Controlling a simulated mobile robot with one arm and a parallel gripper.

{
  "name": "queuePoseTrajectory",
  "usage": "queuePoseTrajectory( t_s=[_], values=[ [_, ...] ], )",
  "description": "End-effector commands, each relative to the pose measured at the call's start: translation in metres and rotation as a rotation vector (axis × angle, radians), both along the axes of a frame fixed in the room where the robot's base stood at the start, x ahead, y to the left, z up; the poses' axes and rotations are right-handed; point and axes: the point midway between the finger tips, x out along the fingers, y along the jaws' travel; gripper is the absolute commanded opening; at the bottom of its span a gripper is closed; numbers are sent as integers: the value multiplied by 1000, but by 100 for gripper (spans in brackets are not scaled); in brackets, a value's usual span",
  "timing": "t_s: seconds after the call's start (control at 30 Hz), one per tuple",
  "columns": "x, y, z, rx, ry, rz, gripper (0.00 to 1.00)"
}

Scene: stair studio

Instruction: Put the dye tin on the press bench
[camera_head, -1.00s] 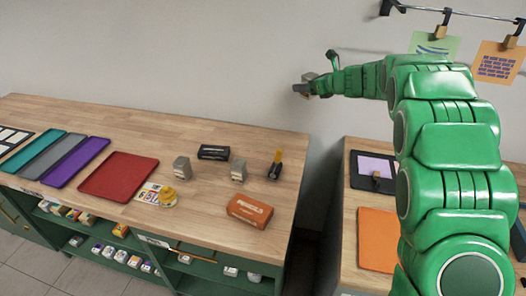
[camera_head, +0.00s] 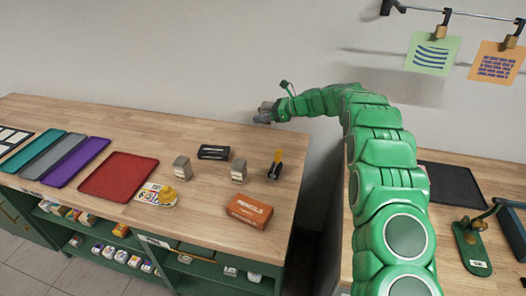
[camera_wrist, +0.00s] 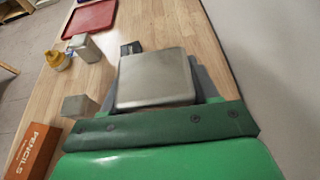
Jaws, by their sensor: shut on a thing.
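My gripper (camera_head: 264,114) is at the back right of the left bench, in front of the wall. In the wrist view it is shut on a grey metal tin (camera_wrist: 155,78), which looks like the dye tin and fills the space between the fingers. The tin's label is not visible. In the head view the held tin is small and partly hidden by the gripper. The left bench (camera_head: 120,232) has a wooden top and green shelves. The right bench (camera_head: 448,155) is partly hidden behind my arm. I cannot tell from labels which is the press bench.
Two similar grey tins (camera_head: 181,168) (camera_head: 239,172), a black box (camera_head: 214,152), a black-and-yellow tool (camera_head: 275,165), a PENCILS box (camera_head: 249,211), a yellow item (camera_head: 168,196) and a red tray (camera_head: 119,177) are on the left bench. Its back strip is clear. A gap separates the benches.

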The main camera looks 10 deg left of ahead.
Motion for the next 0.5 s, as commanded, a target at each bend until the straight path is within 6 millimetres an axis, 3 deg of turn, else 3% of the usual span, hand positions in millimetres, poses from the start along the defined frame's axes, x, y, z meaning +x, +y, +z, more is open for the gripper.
queuePoseTrajectory(
  t_s=[0.2, 0.5],
  values=[
    [-8, 12, -22, 1, 0, 63, 23],
    [-10, 14, -27, 1, 0, 75, 23]
  ],
)
